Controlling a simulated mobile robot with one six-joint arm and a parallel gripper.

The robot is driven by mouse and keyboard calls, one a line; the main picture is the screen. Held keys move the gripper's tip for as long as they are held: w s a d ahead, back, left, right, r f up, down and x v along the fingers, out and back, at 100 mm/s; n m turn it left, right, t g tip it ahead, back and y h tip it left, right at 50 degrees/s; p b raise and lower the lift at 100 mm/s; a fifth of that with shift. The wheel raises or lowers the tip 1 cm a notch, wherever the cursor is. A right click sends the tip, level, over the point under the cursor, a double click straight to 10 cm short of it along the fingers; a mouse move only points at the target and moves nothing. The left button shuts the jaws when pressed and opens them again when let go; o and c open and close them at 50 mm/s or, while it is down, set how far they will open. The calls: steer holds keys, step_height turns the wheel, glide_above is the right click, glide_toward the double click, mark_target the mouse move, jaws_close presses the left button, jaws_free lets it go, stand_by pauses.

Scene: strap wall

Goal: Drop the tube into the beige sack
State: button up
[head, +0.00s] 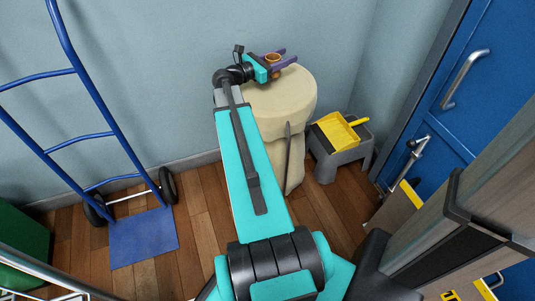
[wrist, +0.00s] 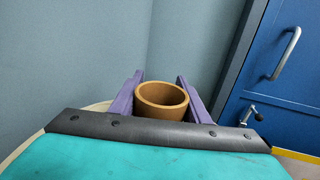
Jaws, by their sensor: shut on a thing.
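The tube (head: 273,58) is a short, brown, open-ended cylinder. My gripper (head: 285,56) is shut on it, with a purple finger on each side. In the wrist view the tube (wrist: 162,97) stands upright with its open mouth showing between the fingers. The beige sack (head: 283,97) stands on the floor against the wall, beyond my arm, which covers part of its left side. The gripper and tube are at the back of the sack's top in the head view; their height above it is hard to tell. A strip of the sack (wrist: 45,137) shows at the left in the wrist view.
A blue hand truck (head: 146,236) leans at the left, beside a green box (head: 22,245). A grey stool (head: 343,158) with a yellow dustpan (head: 336,130) stands right of the sack. A blue door (head: 474,110) is at the right. Wooden floor lies between.

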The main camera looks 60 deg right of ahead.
steer(key=shift+f, duration=0.2)
steer(key=o, duration=1.1)
steer(key=shift+a, duration=0.15)
steer(key=p+v, duration=0.1)
steer(key=v, duration=1.2)
steer(key=shift+a, duration=0.25)
